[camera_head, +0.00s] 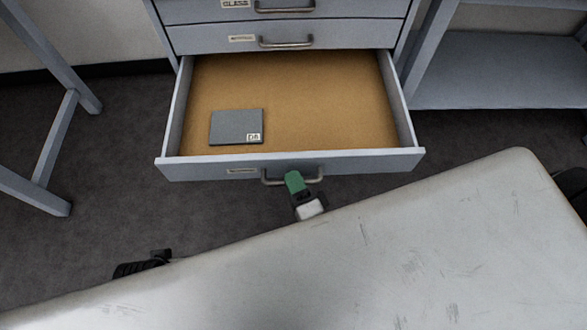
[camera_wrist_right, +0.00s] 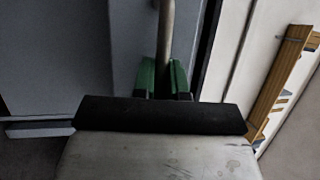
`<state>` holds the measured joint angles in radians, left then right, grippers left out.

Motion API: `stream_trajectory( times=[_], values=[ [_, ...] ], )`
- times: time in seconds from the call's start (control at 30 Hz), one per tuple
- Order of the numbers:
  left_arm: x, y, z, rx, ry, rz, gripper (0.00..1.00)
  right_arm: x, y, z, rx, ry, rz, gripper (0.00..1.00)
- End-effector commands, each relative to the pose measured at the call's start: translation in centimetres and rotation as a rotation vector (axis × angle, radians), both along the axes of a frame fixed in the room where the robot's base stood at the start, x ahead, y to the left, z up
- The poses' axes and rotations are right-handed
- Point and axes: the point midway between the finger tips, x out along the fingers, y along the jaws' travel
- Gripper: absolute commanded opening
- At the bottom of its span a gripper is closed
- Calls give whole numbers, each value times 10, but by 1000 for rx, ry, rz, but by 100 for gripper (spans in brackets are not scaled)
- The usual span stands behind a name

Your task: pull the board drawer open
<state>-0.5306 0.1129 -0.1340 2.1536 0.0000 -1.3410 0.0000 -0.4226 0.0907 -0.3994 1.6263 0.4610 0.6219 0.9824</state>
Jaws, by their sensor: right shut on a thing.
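The board drawer (camera_head: 375,165) is a grey drawer pulled well out of its cabinet, with a tan bottom showing. A flat grey board (camera_head: 230,127) with a small white label lies inside, left of the middle. The drawer's metal bar handle (camera_head: 268,181) is on its front. My right gripper (camera_head: 294,181), with green fingertips, is shut on this handle. In the right wrist view the green fingers (camera_wrist_right: 164,80) stand on either side of the handle bar (camera_wrist_right: 167,38). The fingertips hide the handle's middle. I do not see my left gripper.
Above are closed drawers with bar handles (camera_head: 286,43). A grey metal frame (camera_head: 45,160) stands at the left. A grey shelf unit (camera_head: 500,70) stands at the right. Dark floor (camera_head: 110,190) shows on the drawer's left.

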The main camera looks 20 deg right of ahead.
Motion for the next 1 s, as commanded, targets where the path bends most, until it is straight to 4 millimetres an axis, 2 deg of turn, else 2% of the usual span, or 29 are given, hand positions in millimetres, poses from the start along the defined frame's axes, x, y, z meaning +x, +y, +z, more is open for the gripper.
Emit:
stream_trajectory(
  times=[0.33,0.37,0.5,0.83,1.0],
  values=[
    [0,0,-1,0,0,0,43,-1,0,-1,-1,2,1,0],
    [0,0,-1,0,0,0,43,-1,0,-1,-1,2,1,16],
    [0,0,-1,0,0,0,43,-1,0,-1,-1,1,1,37],
    [0,0,-1,0,0,0,43,-4,0,-1,-1,1,1,37],
    [1,0,-1,0,-2,0,43,-26,-3,-5,-2,4,1,37]
  ],
)
